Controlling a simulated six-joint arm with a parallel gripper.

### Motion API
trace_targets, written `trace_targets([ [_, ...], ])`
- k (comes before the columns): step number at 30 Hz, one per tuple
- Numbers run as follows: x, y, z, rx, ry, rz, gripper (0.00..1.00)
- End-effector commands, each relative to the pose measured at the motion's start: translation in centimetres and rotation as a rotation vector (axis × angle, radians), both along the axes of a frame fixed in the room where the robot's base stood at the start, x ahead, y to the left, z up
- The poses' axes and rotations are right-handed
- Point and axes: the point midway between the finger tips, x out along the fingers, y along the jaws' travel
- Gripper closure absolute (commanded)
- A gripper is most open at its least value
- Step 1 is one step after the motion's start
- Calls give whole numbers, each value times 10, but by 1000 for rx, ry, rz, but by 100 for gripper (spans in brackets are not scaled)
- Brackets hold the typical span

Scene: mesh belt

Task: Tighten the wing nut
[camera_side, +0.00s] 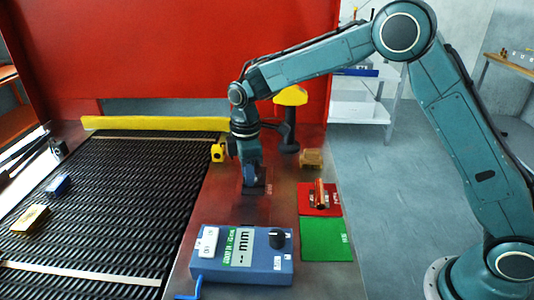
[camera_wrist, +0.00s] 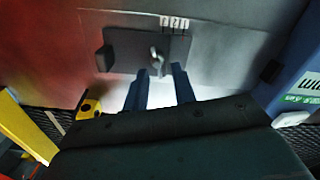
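The wing nut (camera_wrist: 155,54) looks like a small grey metal piece on a dark plate (camera_wrist: 125,45) in the wrist view. A raised dark block (camera_wrist: 104,59) sits at the plate's left end. My gripper (camera_wrist: 160,70) is open, its two blue fingers apart with nothing between them. In the picture the nut lies just beyond the fingertips, roughly in line with the gap; I cannot tell the height between them. In the side view my gripper (camera_side: 252,188) points down at the plate (camera_side: 268,184), and it hides the nut.
A blue measuring box (camera_side: 242,262) with a knob stands in front. The mesh belt (camera_side: 110,205) runs at left. A yellow-topped post (camera_side: 289,110) stands behind my gripper.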

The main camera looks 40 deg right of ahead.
Motion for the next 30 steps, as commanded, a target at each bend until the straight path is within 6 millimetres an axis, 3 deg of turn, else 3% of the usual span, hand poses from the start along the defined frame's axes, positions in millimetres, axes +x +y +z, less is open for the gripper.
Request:
trace_targets([
  [7,0,0,-1,0,0,0,73],
  [12,0,0,-1,0,0,0,100],
  [23,-1,-2,-1,-3,5,-28,100],
  [30,0,-4,-2,-5,8,-159,100],
])
